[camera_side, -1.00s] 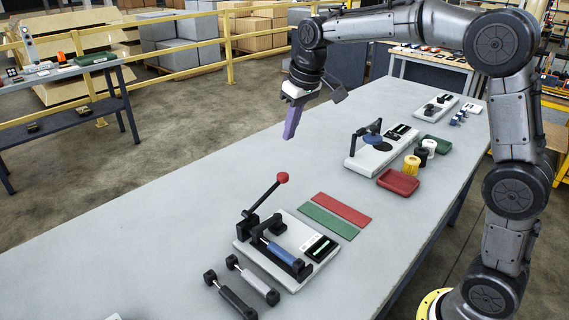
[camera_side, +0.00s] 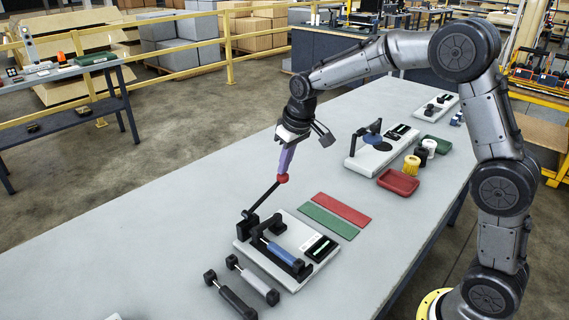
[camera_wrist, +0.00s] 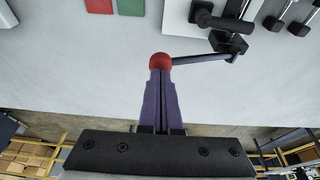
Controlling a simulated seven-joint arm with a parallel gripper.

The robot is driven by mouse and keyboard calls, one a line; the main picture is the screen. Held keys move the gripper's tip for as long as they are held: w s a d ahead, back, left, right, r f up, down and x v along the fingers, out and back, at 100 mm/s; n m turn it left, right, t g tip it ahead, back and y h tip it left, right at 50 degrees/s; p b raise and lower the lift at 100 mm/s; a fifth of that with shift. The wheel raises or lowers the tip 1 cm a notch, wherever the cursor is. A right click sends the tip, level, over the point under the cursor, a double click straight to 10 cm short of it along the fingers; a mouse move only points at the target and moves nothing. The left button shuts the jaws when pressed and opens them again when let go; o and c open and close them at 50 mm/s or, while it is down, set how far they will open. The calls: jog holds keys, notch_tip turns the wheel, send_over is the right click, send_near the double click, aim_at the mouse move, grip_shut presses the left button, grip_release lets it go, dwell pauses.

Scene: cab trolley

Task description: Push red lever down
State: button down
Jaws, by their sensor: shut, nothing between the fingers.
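The red lever is a black rod with a red ball knob (camera_side: 282,179), hinged on a white base plate (camera_side: 243,250) on the grey table. The rod leans up and away from the plate, towards the upper right in the side view. My gripper (camera_side: 285,165) has purple fingers, is shut and empty, and points down with its tips at the knob. In the wrist view the fingertips (camera_wrist: 160,76) meet the red knob (camera_wrist: 160,61), and the lever rod (camera_wrist: 200,59) runs right from it. The exact contact is hard to tell.
The plate also carries a blue cylinder (camera_side: 280,254) and a dark display (camera_side: 320,247). Two loose cylinders lie in front, one grey (camera_side: 256,282), one black (camera_side: 236,302). Green (camera_side: 328,222) and red strips (camera_side: 342,210) lie behind. A red tray (camera_side: 398,182) stands farther right. The table's left is clear.

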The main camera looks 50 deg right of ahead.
jog(key=shift+d+f+y, duration=0.55)
jog(key=shift+f+y, duration=0.05)
jog(key=shift+f, duration=0.05)
jog(key=shift+y, duration=0.9)
jog(key=shift+d+f, duration=0.3)
jog(key=shift+f, duration=0.65)
jog(key=shift+d+f, duration=0.3)
jog(key=shift+f, duration=0.65)
jog(key=shift+d+f, duration=0.3)
jog(key=shift+f, duration=1.05)
